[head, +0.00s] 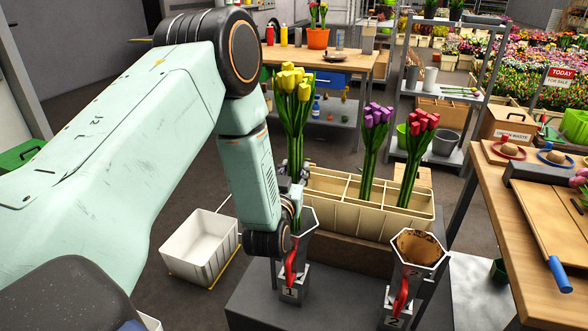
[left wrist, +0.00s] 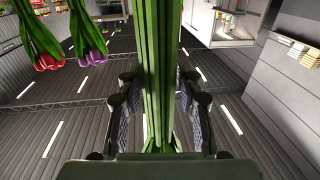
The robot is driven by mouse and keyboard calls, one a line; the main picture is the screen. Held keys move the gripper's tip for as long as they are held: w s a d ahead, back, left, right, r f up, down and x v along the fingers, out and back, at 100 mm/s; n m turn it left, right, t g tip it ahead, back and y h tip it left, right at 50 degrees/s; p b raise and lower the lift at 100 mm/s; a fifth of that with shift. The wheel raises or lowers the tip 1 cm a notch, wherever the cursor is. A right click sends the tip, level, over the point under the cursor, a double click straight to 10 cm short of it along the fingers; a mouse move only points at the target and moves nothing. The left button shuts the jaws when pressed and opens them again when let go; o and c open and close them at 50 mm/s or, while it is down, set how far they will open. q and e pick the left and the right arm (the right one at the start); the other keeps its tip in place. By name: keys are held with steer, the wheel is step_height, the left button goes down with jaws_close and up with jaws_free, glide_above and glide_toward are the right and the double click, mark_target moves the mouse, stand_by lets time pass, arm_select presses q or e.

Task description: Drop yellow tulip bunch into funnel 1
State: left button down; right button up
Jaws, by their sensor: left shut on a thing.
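The yellow tulip bunch (head: 292,85) stands upright, blooms up, in the head view. My left gripper (head: 296,186) is shut on its green stems, low on the bunch. In the left wrist view, the stems (left wrist: 160,70) run between the fingers of the gripper (left wrist: 162,115). Funnel 1 (head: 303,243), grey with a red handle and a "1" on its base, is right below the gripper. The wrist and gripper partly hide its left side and mouth. I cannot tell whether the stem ends are inside the mouth. My right gripper is not in view.
A cream divided crate (head: 343,205) behind the funnels holds the purple tulips (head: 375,130) and red tulips (head: 418,140). Funnel 2 (head: 418,250) stands to the right. A white bin (head: 200,245) is on the floor at left. A wooden table (head: 500,220) is at right.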

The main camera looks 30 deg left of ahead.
arm_select(q)
step_height(320, 180, down, 2)
steer(key=shift+a+f+b, duration=0.1)
steer(key=shift+b, duration=0.55)
steer(key=shift+f+b, duration=4.15)
steer(key=shift+f, duration=1.4)
